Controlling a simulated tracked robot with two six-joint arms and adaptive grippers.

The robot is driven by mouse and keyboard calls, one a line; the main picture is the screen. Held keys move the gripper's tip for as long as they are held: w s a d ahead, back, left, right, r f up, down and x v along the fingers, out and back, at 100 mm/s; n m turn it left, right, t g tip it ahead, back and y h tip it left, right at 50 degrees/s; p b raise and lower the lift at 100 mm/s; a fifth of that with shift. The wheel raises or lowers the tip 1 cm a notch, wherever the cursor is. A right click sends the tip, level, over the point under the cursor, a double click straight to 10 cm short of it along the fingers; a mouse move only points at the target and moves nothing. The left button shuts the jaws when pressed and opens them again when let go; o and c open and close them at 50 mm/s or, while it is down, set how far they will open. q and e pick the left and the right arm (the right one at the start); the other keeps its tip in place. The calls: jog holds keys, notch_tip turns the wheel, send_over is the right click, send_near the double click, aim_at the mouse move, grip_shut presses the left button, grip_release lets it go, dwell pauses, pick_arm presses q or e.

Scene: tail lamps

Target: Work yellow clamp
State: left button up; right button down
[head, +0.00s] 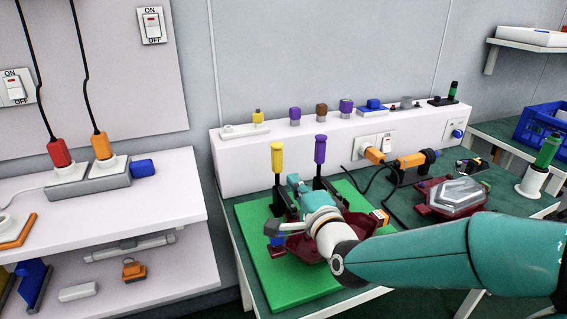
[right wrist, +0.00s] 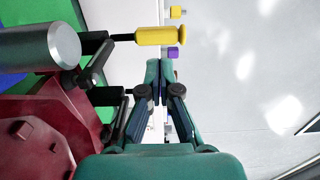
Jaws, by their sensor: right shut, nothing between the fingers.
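The yellow clamp handle (head: 277,157) stands upright on a black clamp at the left of the green board (head: 265,265). In the right wrist view the yellow handle (right wrist: 160,35) lies just beside my fingertips, apart from them as far as I can tell. A second clamp with a purple handle (head: 320,150) stands to its right, also upright. My right gripper (head: 296,183) is shut and empty, between the two clamps in the head view; its closed fingers (right wrist: 160,70) show in the wrist view. A dark red lamp housing (head: 300,247) lies on the board, partly hidden by my arm. My left gripper is not in view.
A white ledge (head: 240,170) with several coloured knobs runs behind the board. To the right are an orange tool (head: 410,160), a clear lamp lens (head: 455,194) and a green-handled item (head: 546,152). A white shelf (head: 130,205) stands at left.

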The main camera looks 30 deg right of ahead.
aim_at(279, 161)
jog(key=x, duration=0.7)
jog(key=shift+w+d+p, duration=0.15)
jog(key=shift+w+p, duration=0.1)
jog(key=shift+p, duration=0.15)
